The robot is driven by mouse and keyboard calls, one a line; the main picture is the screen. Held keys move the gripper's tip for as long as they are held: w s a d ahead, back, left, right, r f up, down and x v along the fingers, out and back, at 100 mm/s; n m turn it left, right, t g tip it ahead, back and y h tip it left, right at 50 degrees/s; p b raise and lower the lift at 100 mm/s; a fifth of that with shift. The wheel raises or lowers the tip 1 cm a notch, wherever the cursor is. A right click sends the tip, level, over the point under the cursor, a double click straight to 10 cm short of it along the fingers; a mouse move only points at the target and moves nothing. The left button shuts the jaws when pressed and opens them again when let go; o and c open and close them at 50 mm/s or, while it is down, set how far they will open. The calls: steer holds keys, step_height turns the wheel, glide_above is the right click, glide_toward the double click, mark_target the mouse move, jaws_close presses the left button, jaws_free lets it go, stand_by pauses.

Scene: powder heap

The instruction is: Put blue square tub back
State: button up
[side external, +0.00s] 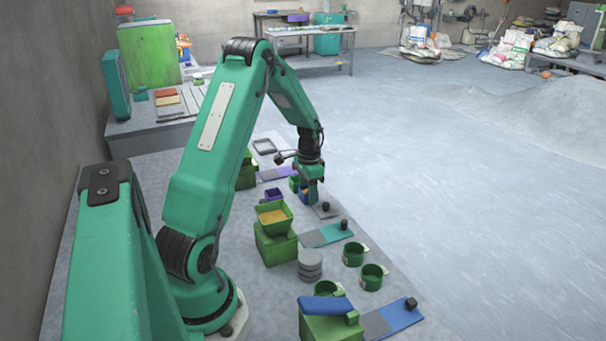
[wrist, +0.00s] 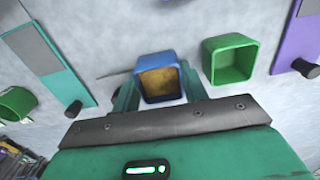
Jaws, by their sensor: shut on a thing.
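The blue square tub (wrist: 141,62) is between the two fingers of my gripper (wrist: 160,88) in the wrist view, with a yellow-brown powder inside it. My gripper is shut on it. In the side view my gripper (side external: 309,183) points down over the bench, and part of the blue tub (side external: 305,196) shows between the fingers. I cannot tell whether the tub's bottom touches the bench. A green square tub (wrist: 230,60) stands just right of it in the wrist view, apart from it.
A green hopper (side external: 273,213) with orange-yellow powder stands nearer the side camera. A purple tub (side external: 272,195) is to the left. Round green cups (side external: 353,254), stacked grey discs (side external: 310,265) and a teal-and-grey board (side external: 335,232) lie in front. Bare bench shows between them.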

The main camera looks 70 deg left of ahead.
steer(key=shift+f, duration=0.55)
stand_by(0.4)
steer(key=o, duration=1.6)
steer(key=shift+r, duration=0.15)
steer(key=shift+r, duration=3.35)
steer(key=shift+r, duration=0.1)
